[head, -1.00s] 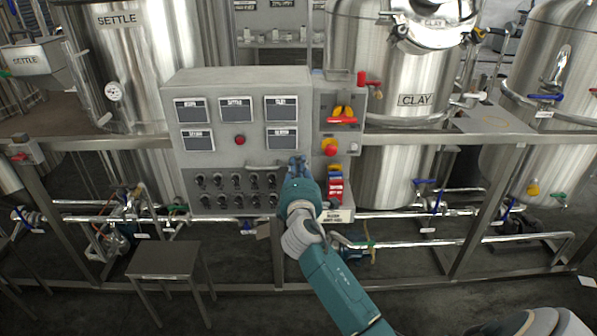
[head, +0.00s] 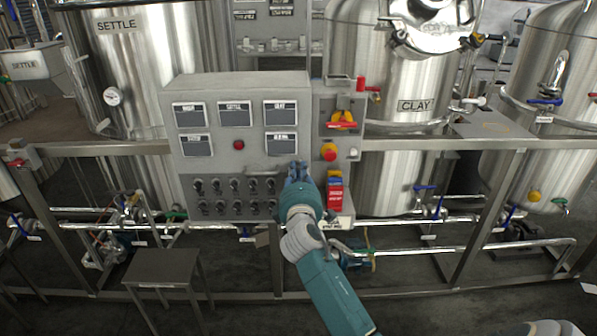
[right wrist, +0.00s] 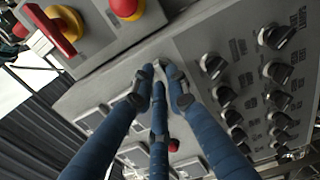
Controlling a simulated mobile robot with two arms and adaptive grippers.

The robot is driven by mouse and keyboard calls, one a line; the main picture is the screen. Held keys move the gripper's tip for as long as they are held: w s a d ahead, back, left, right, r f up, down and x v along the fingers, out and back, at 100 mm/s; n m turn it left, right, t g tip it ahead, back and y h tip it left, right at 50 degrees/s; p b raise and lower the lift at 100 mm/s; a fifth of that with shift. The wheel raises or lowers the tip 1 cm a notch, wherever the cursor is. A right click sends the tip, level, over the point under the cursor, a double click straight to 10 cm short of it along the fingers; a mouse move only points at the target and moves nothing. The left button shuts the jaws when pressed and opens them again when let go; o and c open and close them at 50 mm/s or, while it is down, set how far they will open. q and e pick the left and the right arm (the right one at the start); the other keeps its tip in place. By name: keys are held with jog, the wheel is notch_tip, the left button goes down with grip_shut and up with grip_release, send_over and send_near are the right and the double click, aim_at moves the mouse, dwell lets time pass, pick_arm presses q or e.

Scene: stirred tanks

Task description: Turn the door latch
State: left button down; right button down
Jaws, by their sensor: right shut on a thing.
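A grey control cabinet (head: 240,89) faces me. A slim grey bar handle (head: 266,170), which looks like the door latch, sits low on its front, below the label screens and above the rows of black knobs. My right gripper (head: 297,168) is at the right end of this handle. In the right wrist view its blue fingers (right wrist: 160,80) are drawn together with their grey pads against the cabinet front. They are shut on the handle, though the fingers hide most of the gripped part. My left gripper is not in view.
A red and yellow rotary switch (head: 342,121) and a red stop button (head: 329,152) are up and right of my gripper. Black knobs (head: 235,186) are just left. A steel rail (head: 420,144) crosses behind. A small stool (head: 162,266) stands at the lower left.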

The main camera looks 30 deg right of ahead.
jog(key=c, duration=1.7)
grip_release()
jog(key=v, duration=1.2)
